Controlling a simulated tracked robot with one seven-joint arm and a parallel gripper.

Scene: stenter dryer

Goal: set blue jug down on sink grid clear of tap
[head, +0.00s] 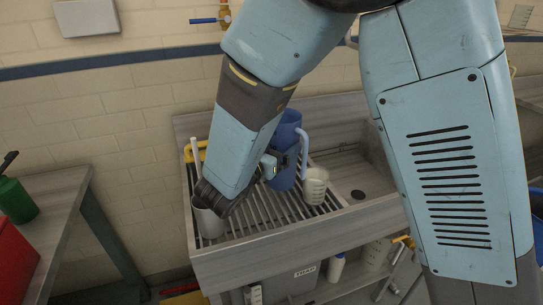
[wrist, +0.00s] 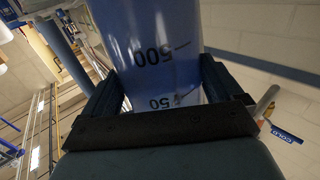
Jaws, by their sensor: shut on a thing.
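The blue jug (head: 287,138) is upright over the back right part of the slatted sink grid (head: 262,222). I cannot tell whether its base touches the slats. My gripper (head: 274,165) is shut on the jug from its left side; the arm hides part of the grid. In the wrist view my gripper (wrist: 158,88) has a finger on each side of the blue jug (wrist: 155,45), whose printed marks show. The brass tap (head: 224,15) with a blue lever is on the wall above, apart from the jug. A blue COLD lever (wrist: 287,134) shows in the wrist view.
A clear jug of whitish liquid (head: 315,184) stands close to the right of the blue jug. A grey metal cup (head: 208,222) and a yellow-handled thing (head: 191,152) are at the grid's left. The sink basin (head: 350,175) is on the right.

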